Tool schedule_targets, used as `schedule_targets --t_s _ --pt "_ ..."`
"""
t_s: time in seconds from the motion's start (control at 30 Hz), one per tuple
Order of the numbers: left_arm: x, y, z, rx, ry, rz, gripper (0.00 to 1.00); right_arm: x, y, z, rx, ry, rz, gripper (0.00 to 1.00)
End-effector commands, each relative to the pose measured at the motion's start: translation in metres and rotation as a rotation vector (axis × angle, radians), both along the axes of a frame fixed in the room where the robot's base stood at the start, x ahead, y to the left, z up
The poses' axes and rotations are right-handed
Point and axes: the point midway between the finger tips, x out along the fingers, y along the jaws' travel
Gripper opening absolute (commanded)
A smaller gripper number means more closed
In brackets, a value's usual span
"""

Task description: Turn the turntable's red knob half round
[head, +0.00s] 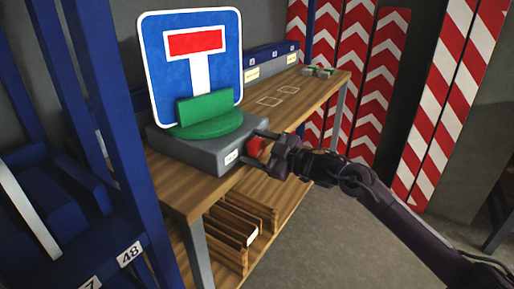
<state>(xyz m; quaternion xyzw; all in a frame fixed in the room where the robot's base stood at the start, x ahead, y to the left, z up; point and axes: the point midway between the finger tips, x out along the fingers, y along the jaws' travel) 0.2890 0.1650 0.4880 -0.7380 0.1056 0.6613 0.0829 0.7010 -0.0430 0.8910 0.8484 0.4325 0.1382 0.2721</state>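The turntable has a grey box base (195,152) on the wooden bench, with a green disc and upright green holder (206,108) on top. A blue dead-end sign (191,60) with a red bar and white stem stands upright behind the holder's front plate. The red knob (254,147) is on the right side of the base. My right gripper (261,150) is at the knob, with one finger above and one below it. Whether the fingers press on the knob is too small to tell. My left gripper is not in view.
Blue bins (270,62) stand along the back. Wooden racks (240,232) sit on the lower shelf. A blue rack (105,120) stands close at left; striped boards (440,100) lean at right.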

Motion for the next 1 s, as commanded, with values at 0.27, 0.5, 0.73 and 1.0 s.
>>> schedule_targets --t_s 0.27,0.5,0.73,1.0 --pt "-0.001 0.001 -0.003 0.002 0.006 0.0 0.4 0.0 0.0 0.0 0.0 0.0 0.0 0.69" --pt "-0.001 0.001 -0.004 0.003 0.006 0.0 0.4 -0.015 -0.022 -0.001 -0.001 0.001 -0.002 0.69" --pt "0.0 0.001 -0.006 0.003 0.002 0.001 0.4 -0.037 -0.052 -0.002 -0.001 0.002 -0.003 0.69" --pt "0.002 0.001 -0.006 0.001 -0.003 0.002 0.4 -0.046 -0.063 0.0 0.001 0.0 0.001 0.69"
